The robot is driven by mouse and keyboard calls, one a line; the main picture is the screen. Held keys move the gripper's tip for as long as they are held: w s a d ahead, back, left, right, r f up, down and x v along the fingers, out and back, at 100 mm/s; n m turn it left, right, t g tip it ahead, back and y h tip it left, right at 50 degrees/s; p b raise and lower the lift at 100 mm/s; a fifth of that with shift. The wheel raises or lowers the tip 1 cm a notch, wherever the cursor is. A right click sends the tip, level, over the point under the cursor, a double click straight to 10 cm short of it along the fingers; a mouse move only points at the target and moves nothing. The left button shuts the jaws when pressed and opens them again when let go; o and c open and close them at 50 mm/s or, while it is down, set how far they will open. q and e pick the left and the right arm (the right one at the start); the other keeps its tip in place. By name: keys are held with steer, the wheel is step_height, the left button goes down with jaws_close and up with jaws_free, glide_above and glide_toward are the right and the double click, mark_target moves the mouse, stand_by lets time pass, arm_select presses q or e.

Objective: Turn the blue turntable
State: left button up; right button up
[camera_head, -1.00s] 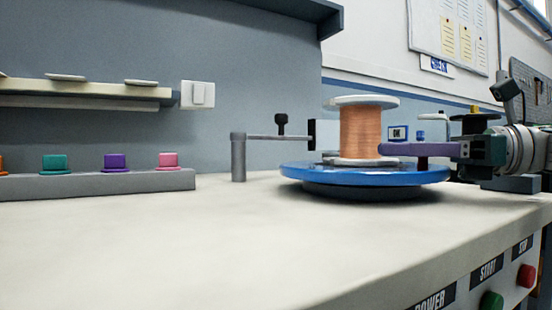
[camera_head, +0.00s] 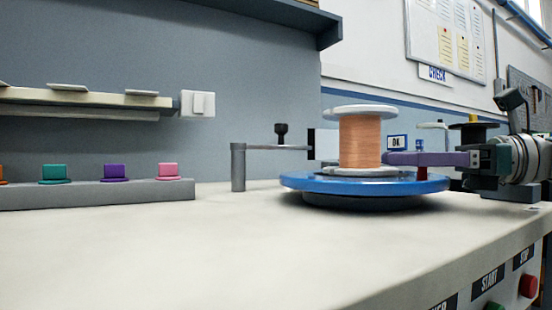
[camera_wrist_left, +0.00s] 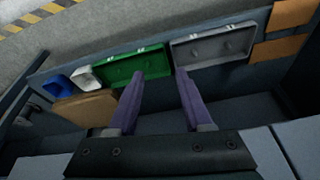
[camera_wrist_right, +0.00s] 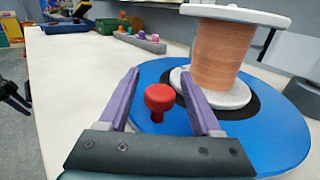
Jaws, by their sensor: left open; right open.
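The blue turntable (camera_head: 310,185) lies on the pale bench, right of centre in the head view. A copper wire spool (camera_head: 360,140) with white flanges stands on it. In the right wrist view, the turntable (camera_wrist_right: 290,140) carries a red knob (camera_wrist_right: 158,97). My right gripper (camera_wrist_right: 158,72) is open, one purple finger on each side of the knob, with visible gaps. In the head view, the right gripper (camera_head: 388,158) reaches in from the right, low over the turntable's right side. A finger hides the knob's top. My left gripper (camera_wrist_left: 159,75) is open and empty, away from the turntable.
A grey post with an arm (camera_head: 238,165) stands just left of the turntable. A grey rack (camera_head: 90,188) with coloured pegs is farther left. The front bench top is clear. Green (camera_wrist_left: 130,68) and grey bins (camera_wrist_left: 215,45) lie beyond my left gripper.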

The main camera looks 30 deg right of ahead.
steer(key=v, duration=0.9)
